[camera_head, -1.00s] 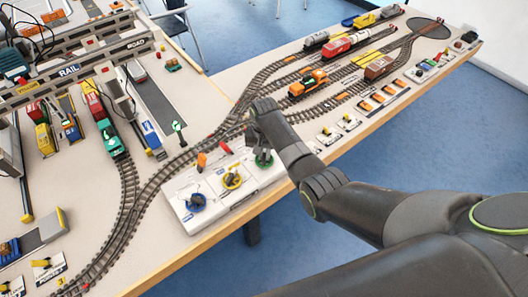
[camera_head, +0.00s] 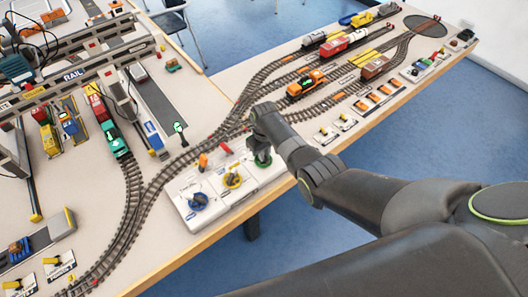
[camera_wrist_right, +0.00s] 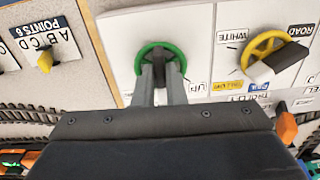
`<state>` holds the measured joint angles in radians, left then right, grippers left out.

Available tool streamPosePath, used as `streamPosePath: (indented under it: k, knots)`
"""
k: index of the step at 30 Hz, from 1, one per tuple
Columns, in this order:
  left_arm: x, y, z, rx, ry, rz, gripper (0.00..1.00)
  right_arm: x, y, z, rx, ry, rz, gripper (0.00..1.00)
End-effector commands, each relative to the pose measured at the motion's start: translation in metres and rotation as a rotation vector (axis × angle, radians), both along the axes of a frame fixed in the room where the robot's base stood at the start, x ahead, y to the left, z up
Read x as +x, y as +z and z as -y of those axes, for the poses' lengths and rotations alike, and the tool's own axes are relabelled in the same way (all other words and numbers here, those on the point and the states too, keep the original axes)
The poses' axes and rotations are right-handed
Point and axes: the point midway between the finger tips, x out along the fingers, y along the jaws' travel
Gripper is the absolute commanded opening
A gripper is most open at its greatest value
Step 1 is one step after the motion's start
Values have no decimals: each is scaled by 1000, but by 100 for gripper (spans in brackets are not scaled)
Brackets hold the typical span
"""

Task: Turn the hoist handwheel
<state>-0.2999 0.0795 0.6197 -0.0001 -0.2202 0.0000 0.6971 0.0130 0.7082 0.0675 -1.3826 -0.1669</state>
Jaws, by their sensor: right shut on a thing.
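A white control panel (camera_head: 222,214) at the table's front edge carries green, yellow and blue handwheels. The green handwheel (camera_wrist_right: 182,56), with the word UP printed beside it, is at the top centre of the right wrist view. My right gripper (camera_wrist_right: 162,78) is shut on a dark part in the middle of this wheel. In the head view my right gripper (camera_head: 261,153) comes down over the green wheel and hides most of it. The yellow handwheel (camera_head: 232,181) and the blue handwheel (camera_head: 198,202) stand free to its left. My left gripper is not in view.
An orange lever (camera_head: 203,161) and a red lever (camera_head: 225,148) stand behind the handwheels. Model tracks (camera_head: 150,187) curve close behind the panel. A row of small switches (camera_head: 347,121) lies right of it. Gantry cranes (camera_head: 70,72) stand at the left.

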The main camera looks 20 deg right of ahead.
Motion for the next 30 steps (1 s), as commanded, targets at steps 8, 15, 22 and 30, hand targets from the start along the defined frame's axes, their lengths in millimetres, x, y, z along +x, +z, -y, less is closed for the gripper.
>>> streamPosePath:
  k: [8, 15, 22, 30]
  knots:
    - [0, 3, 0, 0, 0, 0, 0, 1, 1, 0, 0, 59, 3, 0]
    - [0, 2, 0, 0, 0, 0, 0, 1, 1, 0, 0, 65, 4, 0]
    - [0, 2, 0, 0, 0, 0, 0, 1, 1, 0, 0, 64, 4, 19]
    - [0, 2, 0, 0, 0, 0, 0, 1, 0, 0, 0, 63, 2, 33]
